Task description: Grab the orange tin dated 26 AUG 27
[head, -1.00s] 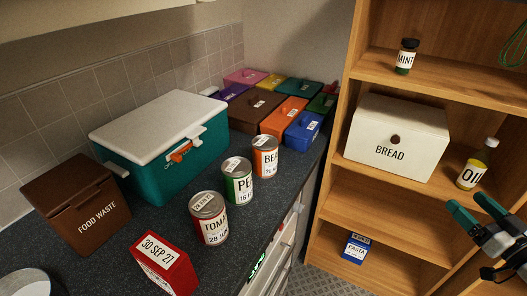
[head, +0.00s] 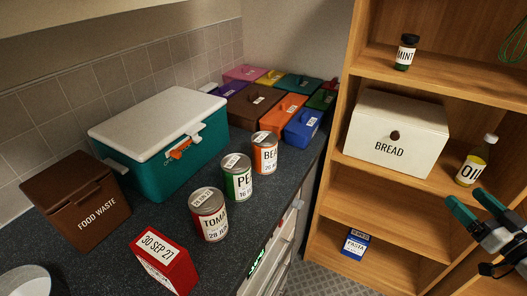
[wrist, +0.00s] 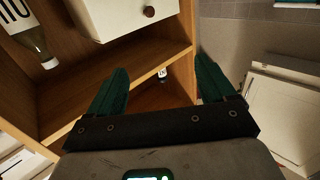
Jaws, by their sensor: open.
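The orange tin (head: 265,153), its label starting "BEA", stands upright on the dark worktop in the head view. It is the farthest of three tins in a row; its printed date is too small to read surely. The green tin (head: 238,178) and the red tomato tin (head: 209,215) stand nearer. My gripper (head: 465,197) is open and empty at the right edge, in front of the shelf unit and well away from the tins. Its teal fingers also show apart in the wrist view (wrist: 161,66), where no tin is visible.
A teal cooler (head: 165,140) stands behind the tins, with coloured boxes (head: 281,108) beyond. A red box (head: 165,264) and a brown food waste bin (head: 77,200) are nearer. The wooden shelf unit (head: 373,187) holds a bread box (head: 397,135) and oil bottle (head: 474,163).

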